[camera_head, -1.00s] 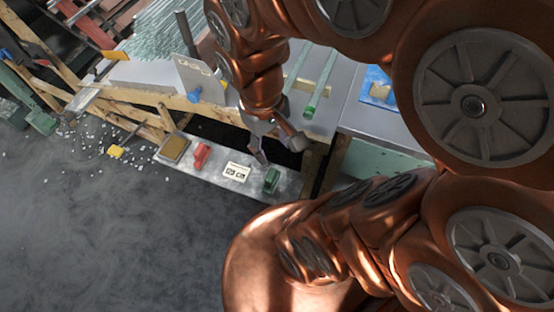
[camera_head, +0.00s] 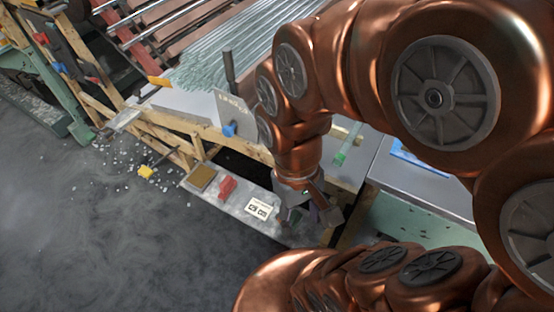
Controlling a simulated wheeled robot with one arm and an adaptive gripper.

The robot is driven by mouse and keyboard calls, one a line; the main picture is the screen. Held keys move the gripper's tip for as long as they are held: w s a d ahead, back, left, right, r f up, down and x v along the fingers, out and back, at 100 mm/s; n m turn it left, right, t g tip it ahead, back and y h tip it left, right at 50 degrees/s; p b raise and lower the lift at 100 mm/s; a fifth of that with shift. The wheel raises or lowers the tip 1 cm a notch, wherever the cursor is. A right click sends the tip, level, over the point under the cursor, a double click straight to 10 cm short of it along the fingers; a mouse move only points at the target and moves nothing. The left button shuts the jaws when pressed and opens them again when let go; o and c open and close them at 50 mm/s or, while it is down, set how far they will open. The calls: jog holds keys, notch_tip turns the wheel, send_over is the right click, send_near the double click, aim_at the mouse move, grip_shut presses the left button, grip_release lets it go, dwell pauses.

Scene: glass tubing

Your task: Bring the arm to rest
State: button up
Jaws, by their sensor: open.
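My copper arm crosses the right half of the view, bent over the workbench. My gripper (camera_head: 312,218) hangs at its end, pointing down beside the bench's front edge, over the right part of the low grey shelf (camera_head: 236,204). Its grey fingers are apart, and I see nothing held between them.
A red block (camera_head: 227,188), a brown-topped pad (camera_head: 201,178) and a white label card (camera_head: 257,209) lie on the low shelf. Glass tubes (camera_head: 222,55) lie on the bench. Glass shards and a yellow piece (camera_head: 145,172) litter the floor. Open floor lies at left.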

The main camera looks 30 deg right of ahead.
jog(key=s+p+v, duration=0.3)
jog(key=p+v, duration=1)
jog(key=shift+w+r+t, duration=0.4)
jog(key=shift+r, duration=0.2)
